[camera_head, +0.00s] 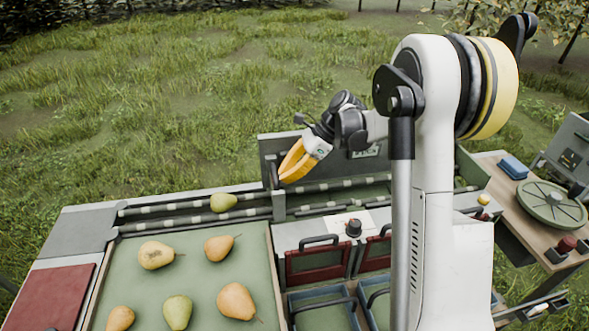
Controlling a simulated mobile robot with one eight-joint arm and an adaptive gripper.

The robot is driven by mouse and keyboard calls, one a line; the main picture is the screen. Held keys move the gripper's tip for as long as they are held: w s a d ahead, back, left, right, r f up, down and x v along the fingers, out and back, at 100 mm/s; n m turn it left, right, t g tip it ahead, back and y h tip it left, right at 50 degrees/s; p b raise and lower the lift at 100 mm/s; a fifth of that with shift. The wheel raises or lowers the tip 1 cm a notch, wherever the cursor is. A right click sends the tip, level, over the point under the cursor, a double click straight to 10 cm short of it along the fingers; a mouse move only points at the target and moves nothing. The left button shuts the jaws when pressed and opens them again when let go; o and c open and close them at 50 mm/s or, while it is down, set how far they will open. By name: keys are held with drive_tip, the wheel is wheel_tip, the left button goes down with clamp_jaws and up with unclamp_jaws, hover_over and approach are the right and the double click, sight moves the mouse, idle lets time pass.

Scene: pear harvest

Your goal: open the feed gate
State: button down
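A grey upright plate (279,207), which looks like the feed gate, stands across the roller channel (160,209). A thin dark upright piece like a handle shows just above it. A green pear (223,202) lies in the channel to the left of the plate. My gripper (282,178) has yellow fingers pointing down and left, close to the dark handle piece. The fingertips overlap in this view, so I cannot tell whether they touch the handle or are apart from it. Nothing is clearly seen between the fingers.
A green tray (198,285) with several pears lies in front of the channel. Two red-fronted boxes with black handles, a dark knob (353,228) and blue bins (318,298) stand to its right. A dark panel (300,150) rises behind. A wooden side table (507,205) holds a round green disc.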

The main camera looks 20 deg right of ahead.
drive_tip(key=shift+x, duration=0.95)
wheel_tip(320, 180, up, 7)
drive_tip(key=p, duration=0.4)
drive_tip(key=shift+r, duration=0.15)
